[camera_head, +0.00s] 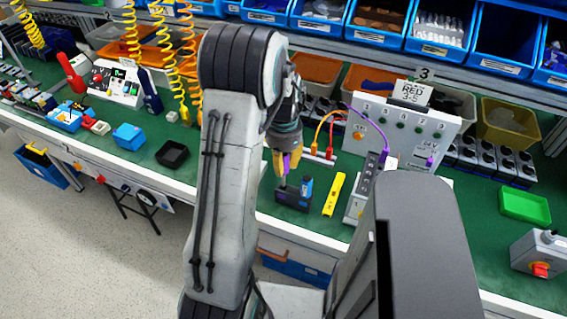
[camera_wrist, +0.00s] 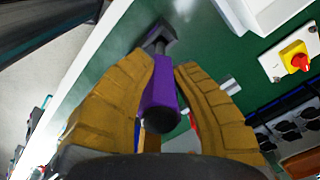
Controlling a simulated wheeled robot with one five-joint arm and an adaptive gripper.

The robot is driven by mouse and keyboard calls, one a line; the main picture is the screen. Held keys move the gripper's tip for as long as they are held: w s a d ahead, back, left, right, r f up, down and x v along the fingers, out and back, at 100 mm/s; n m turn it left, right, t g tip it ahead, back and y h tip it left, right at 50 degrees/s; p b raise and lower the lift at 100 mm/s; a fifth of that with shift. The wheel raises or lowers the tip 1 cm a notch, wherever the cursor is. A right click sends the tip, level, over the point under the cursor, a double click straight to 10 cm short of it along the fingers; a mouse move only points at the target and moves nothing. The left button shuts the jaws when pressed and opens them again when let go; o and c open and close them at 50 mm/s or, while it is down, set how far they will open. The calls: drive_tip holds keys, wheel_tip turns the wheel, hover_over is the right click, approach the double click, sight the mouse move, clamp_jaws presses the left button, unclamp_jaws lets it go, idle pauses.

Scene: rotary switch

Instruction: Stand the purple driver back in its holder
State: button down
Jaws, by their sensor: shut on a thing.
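My gripper (camera_head: 282,172) is shut on the purple driver (camera_head: 286,163), seen in the head view over the green bench near its front edge. In the wrist view, the driver's purple handle (camera_wrist: 160,94) lies between the two yellow-brown fingers (camera_wrist: 165,75), its dark butt end toward the camera. Its far end points at a dark block (camera_wrist: 154,38). A black holder (camera_head: 293,196) with a blue-and-black piece (camera_head: 306,186) upright in it stands just below my gripper. I cannot tell whether the driver's tip is in the holder or above it.
A yellow tool (camera_head: 334,194) lies right of the holder. A grey panel box (camera_head: 400,130) with orange and purple cables stands behind it. A black tray (camera_head: 172,154) is to the left. The bench's white front edge (camera_head: 275,222) is close. Green surface left of the holder is free.

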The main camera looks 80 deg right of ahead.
sight(284, 185)
drive_tip(key=shift+f+b, duration=3)
drive_tip(key=shift+f, duration=0.55)
drive_tip(key=c, duration=1.1)
unclamp_jaws()
wheel_tip(284, 185, up, 12)
drive_tip(key=shift+r, duration=0.1)
